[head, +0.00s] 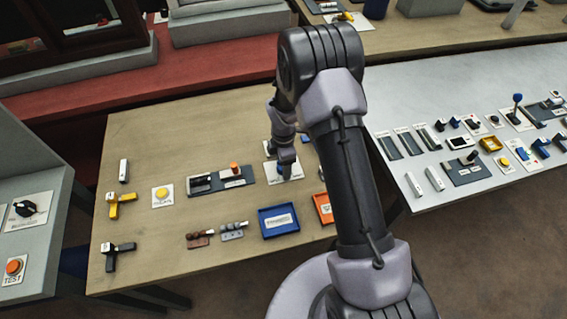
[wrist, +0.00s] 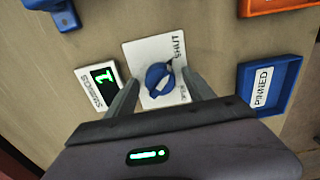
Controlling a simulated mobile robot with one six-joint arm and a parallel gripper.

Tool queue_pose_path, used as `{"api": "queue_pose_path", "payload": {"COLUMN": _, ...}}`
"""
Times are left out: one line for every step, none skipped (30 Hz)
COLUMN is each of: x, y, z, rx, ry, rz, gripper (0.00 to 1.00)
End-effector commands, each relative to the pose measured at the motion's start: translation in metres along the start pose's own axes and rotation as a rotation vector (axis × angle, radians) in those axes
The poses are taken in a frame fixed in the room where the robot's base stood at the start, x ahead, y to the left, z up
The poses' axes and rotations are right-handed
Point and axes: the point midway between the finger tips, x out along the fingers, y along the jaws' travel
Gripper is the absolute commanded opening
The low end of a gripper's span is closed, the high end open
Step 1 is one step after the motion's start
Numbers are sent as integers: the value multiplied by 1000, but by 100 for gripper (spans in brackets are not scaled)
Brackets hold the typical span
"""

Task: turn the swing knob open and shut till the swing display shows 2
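The blue swing knob (wrist: 158,77) sits on a white plate (wrist: 136,54) in the wrist view. The plate reads SHUT at its upper right, with a smaller blurred word lower right. The swing display (wrist: 103,77), left of the plate, shows a green 1. My gripper (wrist: 162,84) is open, one finger on each side of the knob, with gaps visible. In the head view my gripper (head: 285,168) is down over the white plate (head: 297,172); the knob is hidden there.
A blue tray (wrist: 292,66) labelled PINNED lies right of the plate; it also shows in the head view (head: 263,229). An orange tray (wrist: 270,5) is beyond it. A blue part (wrist: 64,14) stands upper left. A yellow button (head: 161,194) is farther left.

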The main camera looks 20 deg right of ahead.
Motion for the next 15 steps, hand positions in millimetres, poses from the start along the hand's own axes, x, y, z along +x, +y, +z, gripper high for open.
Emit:
{"api": "queue_pose_path", "payload": {"x": 0, "y": 0, "z": 0, "rx": 0, "ry": 0, "rz": 0, "gripper": 62}}
{"api": "queue_pose_path", "payload": {"x": 0, "y": 0, "z": 0, "rx": 0, "ry": 0, "rz": 0, "gripper": 62}}
{"api": "queue_pose_path", "payload": {"x": 0, "y": 0, "z": 0, "rx": 0, "ry": 0, "rz": 0, "gripper": 62}}
{"api": "queue_pose_path", "payload": {"x": 0, "y": 0, "z": 0, "rx": 1, "ry": 0, "rz": 0, "gripper": 62}}
{"api": "queue_pose_path", "payload": {"x": -1, "y": 0, "z": 0, "rx": 1, "ry": 0, "rz": 0, "gripper": 62}}
{"api": "queue_pose_path", "payload": {"x": -3, "y": 0, "z": 0, "rx": 1, "ry": 0, "rz": 0, "gripper": 62}}
{"api": "queue_pose_path", "payload": {"x": -6, "y": 0, "z": 0, "rx": 1, "ry": 0, "rz": 0, "gripper": 62}}
{"api": "queue_pose_path", "payload": {"x": -10, "y": 0, "z": 0, "rx": 1, "ry": 0, "rz": 0, "gripper": 62}}
{"api": "queue_pose_path", "payload": {"x": -18, "y": 0, "z": 0, "rx": 1, "ry": 0, "rz": 1, "gripper": 62}}
{"api": "queue_pose_path", "payload": {"x": -25, "y": 0, "z": 0, "rx": 0, "ry": 0, "rz": 2, "gripper": 62}}
{"api": "queue_pose_path", "payload": {"x": -32, "y": 0, "z": 0, "rx": 0, "ry": 0, "rz": 2, "gripper": 62}}
{"api": "queue_pose_path", "payload": {"x": -45, "y": 1, "z": 0, "rx": 0, "ry": 0, "rz": 3, "gripper": 62}}
{"api": "queue_pose_path", "payload": {"x": -55, "y": 1, "z": 0, "rx": 0, "ry": 0, "rz": 4, "gripper": 62}}
{"api": "queue_pose_path", "payload": {"x": -65, "y": 1, "z": 0, "rx": 1, "ry": 0, "rz": 4, "gripper": 62}}
{"api": "queue_pose_path", "payload": {"x": -79, "y": 1, "z": 0, "rx": 1, "ry": 0, "rz": 5, "gripper": 62}}
